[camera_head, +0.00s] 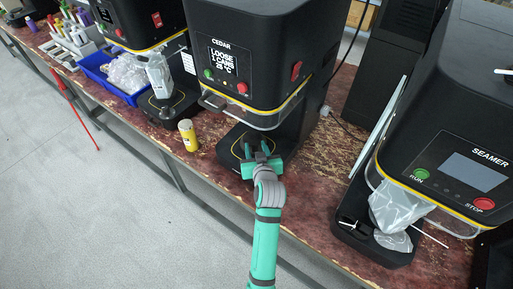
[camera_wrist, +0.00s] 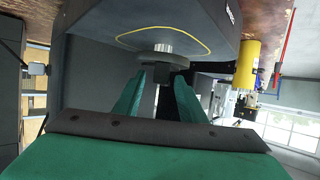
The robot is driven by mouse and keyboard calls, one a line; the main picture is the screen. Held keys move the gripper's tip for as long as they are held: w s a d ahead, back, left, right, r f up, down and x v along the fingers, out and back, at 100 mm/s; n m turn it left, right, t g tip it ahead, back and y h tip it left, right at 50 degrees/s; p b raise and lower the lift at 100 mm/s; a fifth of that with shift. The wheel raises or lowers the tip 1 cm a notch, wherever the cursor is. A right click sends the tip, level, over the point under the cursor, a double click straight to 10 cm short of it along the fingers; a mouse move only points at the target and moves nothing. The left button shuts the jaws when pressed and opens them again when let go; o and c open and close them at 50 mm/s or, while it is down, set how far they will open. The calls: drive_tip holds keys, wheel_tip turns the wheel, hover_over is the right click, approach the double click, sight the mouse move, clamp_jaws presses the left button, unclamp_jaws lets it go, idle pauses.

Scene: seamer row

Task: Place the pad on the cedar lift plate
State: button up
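The black machine labelled CEDAR (camera_head: 235,60) stands at the middle of the bench. Its base (camera_head: 237,141) has a yellow outline, also seen in the wrist view (camera_wrist: 204,38). In the wrist view, a grey disc, apparently the lift plate (camera_wrist: 150,60), sits on a short metal post. A small dark piece shows at the disc's edge near one fingertip; I cannot tell if it is the pad. My gripper (camera_head: 259,151) reaches over the base, its fingers (camera_wrist: 160,74) apart beside the disc. Nothing is clearly held between them. The head view hides most of the plate.
A yellow can (camera_head: 188,135) stands left of the CEDAR base, near the bench's front edge. A second machine marked SEAMER (camera_head: 455,140) stands at the right with a clear bag (camera_head: 397,208). A blue bin (camera_head: 100,68) of clear bags is at the left.

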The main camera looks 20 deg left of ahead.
drive_tip(key=shift+w, duration=0.1)
drive_tip(key=shift+a+r, duration=0.1)
drive_tip(key=shift+r, duration=0.1)
drive_tip(key=v, duration=1.2)
drive_tip(key=s+d+f+m+t+h, duration=0.1)
drive_tip(key=s+d+f, duration=0.2)
drive_tip(key=s, duration=0.3)
drive_tip(key=s+d+f+m+h, duration=0.2)
drive_tip(key=s+f, duration=0.1)
drive_tip(key=s, duration=0.2)
drive_tip(key=s+d+f+m+t+h, duration=0.1)
drive_tip(key=s+d+f, duration=0.25)
drive_tip(key=s, duration=0.25)
drive_tip(key=s+d+r+h, duration=0.1)
drive_tip(key=s+r, duration=0.1)
drive_tip(key=s, duration=0.6)
drive_tip(key=s+d+r+m+t, duration=0.1)
drive_tip(key=s+r, duration=0.1)
drive_tip(key=s, duration=0.7)
drive_tip(key=shift+d+h, duration=0.4)
drive_tip(key=shift+o, duration=0.5)
drive_tip(key=shift+w+f, duration=0.1)
